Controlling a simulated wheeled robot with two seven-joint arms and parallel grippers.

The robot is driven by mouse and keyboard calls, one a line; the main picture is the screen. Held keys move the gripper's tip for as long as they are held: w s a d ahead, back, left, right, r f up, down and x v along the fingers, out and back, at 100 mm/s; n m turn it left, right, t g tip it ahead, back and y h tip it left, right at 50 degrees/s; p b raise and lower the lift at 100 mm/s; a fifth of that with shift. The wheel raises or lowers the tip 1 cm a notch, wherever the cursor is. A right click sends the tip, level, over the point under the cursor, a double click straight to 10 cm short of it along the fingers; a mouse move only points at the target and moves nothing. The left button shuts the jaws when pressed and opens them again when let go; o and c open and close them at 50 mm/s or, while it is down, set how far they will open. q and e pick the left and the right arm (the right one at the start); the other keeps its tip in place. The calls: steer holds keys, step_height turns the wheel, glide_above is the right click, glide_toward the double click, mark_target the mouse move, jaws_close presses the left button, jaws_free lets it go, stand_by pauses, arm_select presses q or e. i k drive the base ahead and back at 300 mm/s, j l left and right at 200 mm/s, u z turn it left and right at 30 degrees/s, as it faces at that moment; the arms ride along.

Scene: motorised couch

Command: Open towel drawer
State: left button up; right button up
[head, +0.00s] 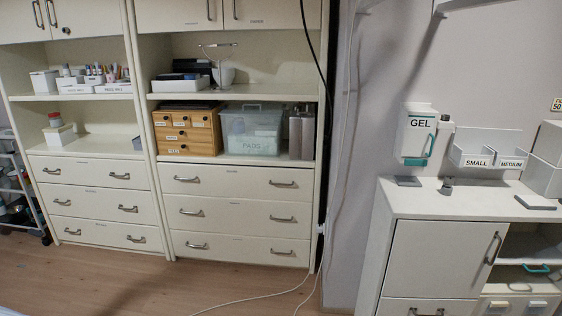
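Two cream cabinets stand side by side against the wall, each with three shut drawers below its shelves. The left cabinet has a top drawer (90,177), a middle drawer (92,206) and a bottom drawer (100,235). The right cabinet has a top drawer (233,181), a middle drawer (233,214) and a bottom drawer (240,246). Each drawer has two curved metal handles and a small label too small to read, so I cannot tell which is the towel drawer. Neither gripper is in view.
A white cabinet (440,255) with bins and a GEL dispenser (417,135) above it stands at right. A wheeled rack (20,195) is at far left. A cable (265,297) lies on the wooden floor (130,285); the floor before the drawers looks otherwise clear.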

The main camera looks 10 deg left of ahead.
mark_target(227, 215)
steer(key=i+u, duration=0.2)
steer(key=i, duration=0.5)
steer(key=i+l+u, duration=0.2)
steer(key=i, duration=0.55)
steer(key=i+j+u, duration=0.2)
steer(key=i, duration=0.45)
steer(key=i+u, duration=0.2)
steer(key=i, duration=0.5)
steer(key=i+j, duration=0.2)
steer(key=i, duration=0.15)
steer(key=z, duration=0.05)
